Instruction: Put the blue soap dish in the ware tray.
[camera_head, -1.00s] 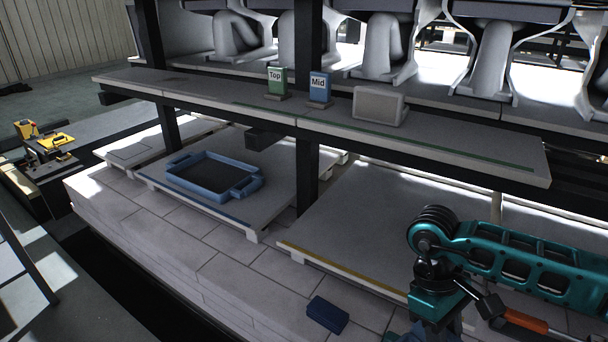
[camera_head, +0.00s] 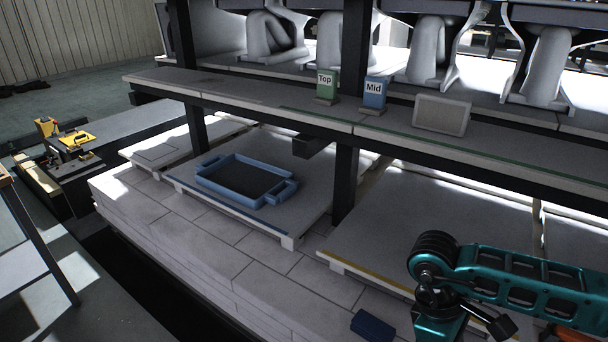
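The blue soap dish (camera_head: 372,325) shows as a small dark blue block on the pale brick deck at the bottom edge, right of centre. The ware tray (camera_head: 222,196) is a blue rectangular tray with end handles and a dark floor. It sits on a pale slab under the shelf, left of centre, and looks empty. My teal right arm comes in from the right and bends down just right of the soap dish. Its gripper is below the picture's edge. My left arm and gripper are out of view.
A grey shelf (camera_head: 230,93) runs above the deck, with a green "Top" sign (camera_head: 326,86), a blue "Mid" sign (camera_head: 374,93) and a grey block (camera_head: 441,115). A dark post (camera_head: 347,170) stands right of the tray. The deck between dish and tray is clear.

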